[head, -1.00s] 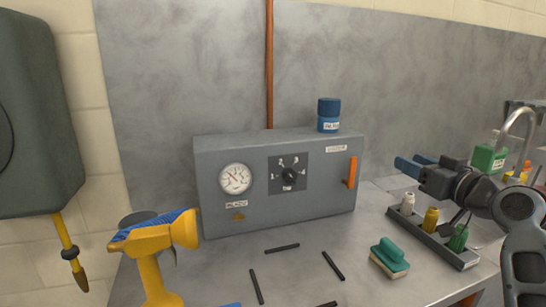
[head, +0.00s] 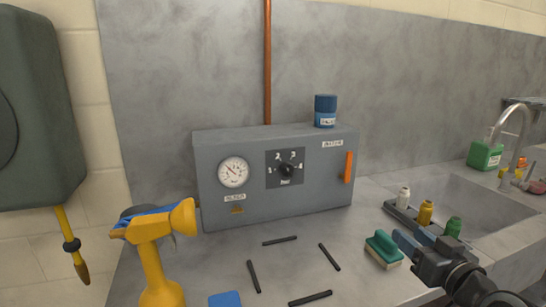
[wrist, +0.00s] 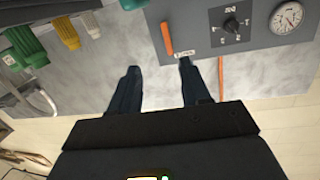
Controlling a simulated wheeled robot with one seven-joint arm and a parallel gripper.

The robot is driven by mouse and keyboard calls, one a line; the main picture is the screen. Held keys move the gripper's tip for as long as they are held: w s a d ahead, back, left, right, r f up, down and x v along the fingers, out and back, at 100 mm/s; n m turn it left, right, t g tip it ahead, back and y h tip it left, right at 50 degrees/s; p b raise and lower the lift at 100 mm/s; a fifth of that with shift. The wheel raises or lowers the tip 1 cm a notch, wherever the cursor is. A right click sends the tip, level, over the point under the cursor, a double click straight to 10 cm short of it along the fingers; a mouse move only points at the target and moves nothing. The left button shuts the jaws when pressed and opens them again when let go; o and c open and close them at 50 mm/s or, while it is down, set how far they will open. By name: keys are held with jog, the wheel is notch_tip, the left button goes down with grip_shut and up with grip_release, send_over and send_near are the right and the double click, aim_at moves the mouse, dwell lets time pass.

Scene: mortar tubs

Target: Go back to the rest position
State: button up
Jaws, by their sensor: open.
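My gripper (head: 416,239) is at the lower right of the head view, beside the green scrubbing brush (head: 383,250) and in front of the bottle tray. Its two dark blue fingers are apart with nothing between them. In the wrist view my gripper (wrist: 157,78) also shows open and empty, pointing toward the grey control box (wrist: 205,22).
The grey box (head: 220,204) with gauge, dial and orange handle (head: 348,167) stands against the wall, a blue jar (head: 325,111) on top. A yellow tool (head: 152,262) stands left. Dark rods (head: 280,240) lie on the counter. A tray (head: 402,214) with small bottles borders the sink (head: 470,200).

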jog(key=s+a+f+m+g+h+b, duration=0.1)
jog(key=s+a+f+h, duration=0.1)
jog(key=s+f, duration=0.8)
jog(key=s+a+f+m+h+b, duration=0.15)
jog(key=s+f, duration=0.35)
jog(key=s, duration=0.8)
jog(key=s+a+r+n, duration=0.1)
jog(key=s+r, duration=0.1)
jog(key=s, duration=1)
jog(key=s+a+r+b, duration=0.1)
jog(key=s+a+r, duration=0.1)
jog(key=s, duration=1.1)
jog(key=shift+s+a+r+n+g, duration=0.25)
jog(key=shift+r+n+g, duration=0.15)
jog(key=shift+r, duration=0.2)
jog(key=shift+y, duration=0.25)
